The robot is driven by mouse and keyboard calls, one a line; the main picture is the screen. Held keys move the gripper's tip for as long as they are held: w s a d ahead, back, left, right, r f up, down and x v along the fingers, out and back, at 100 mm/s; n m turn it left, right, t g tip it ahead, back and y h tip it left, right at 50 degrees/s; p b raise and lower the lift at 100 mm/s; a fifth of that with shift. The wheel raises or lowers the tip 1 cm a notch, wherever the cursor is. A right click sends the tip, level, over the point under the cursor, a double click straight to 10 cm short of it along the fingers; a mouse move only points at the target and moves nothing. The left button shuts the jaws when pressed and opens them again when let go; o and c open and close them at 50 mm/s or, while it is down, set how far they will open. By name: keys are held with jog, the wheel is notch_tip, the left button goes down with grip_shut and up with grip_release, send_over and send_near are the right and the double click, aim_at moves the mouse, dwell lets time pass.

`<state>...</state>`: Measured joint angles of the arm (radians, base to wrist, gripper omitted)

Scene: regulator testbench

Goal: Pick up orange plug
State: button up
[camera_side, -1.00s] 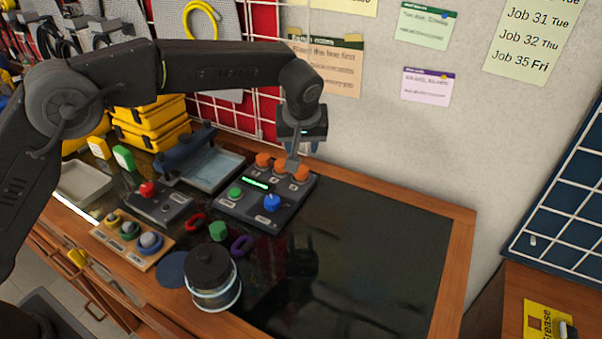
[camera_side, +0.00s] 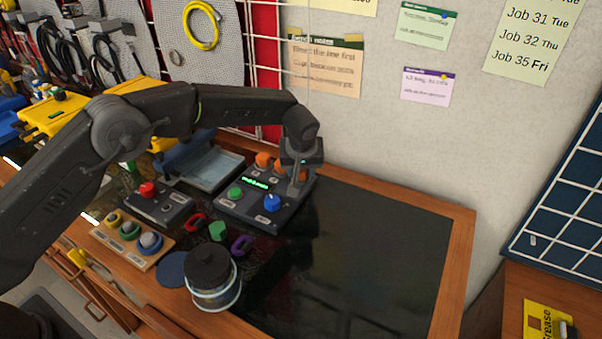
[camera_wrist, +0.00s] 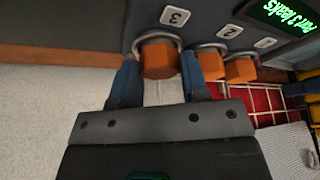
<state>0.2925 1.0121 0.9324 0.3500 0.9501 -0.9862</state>
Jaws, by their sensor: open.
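Three orange plugs sit in a row in the dark regulator block (camera_side: 258,213). In the wrist view they stand by labels 3, 2 and 1: the plug at label 3 (camera_wrist: 158,60), the plug at label 2 (camera_wrist: 211,64) and the plug at label 1 (camera_wrist: 240,70). My gripper (camera_wrist: 158,80) is open, with one blue finger on each side of the plug at label 3. I cannot tell whether the fingers touch it. In the side view my gripper (camera_side: 296,188) is low over the block's right end and largely hides the nearest plug; another plug (camera_side: 264,159) shows left of it.
The block's green display reads about "Port 3 leaks". A blue knob (camera_side: 272,203) and green knob (camera_side: 235,194) are on its front. A dark-lidded jar (camera_side: 211,277), a purple ring (camera_side: 241,246) and a red ring (camera_side: 195,223) lie in front. The dark mat (camera_side: 372,250) at right is clear.

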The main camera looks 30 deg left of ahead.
jog(key=c, duration=0.6)
jog(key=shift+o, duration=0.2)
jog(key=shift+r, duration=0.15)
jog(key=shift+r, duration=0.25)
notch_tip(320, 180, up, 3)
jog(key=shift+r, duration=0.2)
jog(key=s+a+r, duration=0.3)
jog(key=a+r, duration=0.3)
jog(key=a, duration=0.4)
notch_tip(320, 180, up, 11)
jog(key=a, duration=0.1)
jog(key=shift+a, duration=0.1)
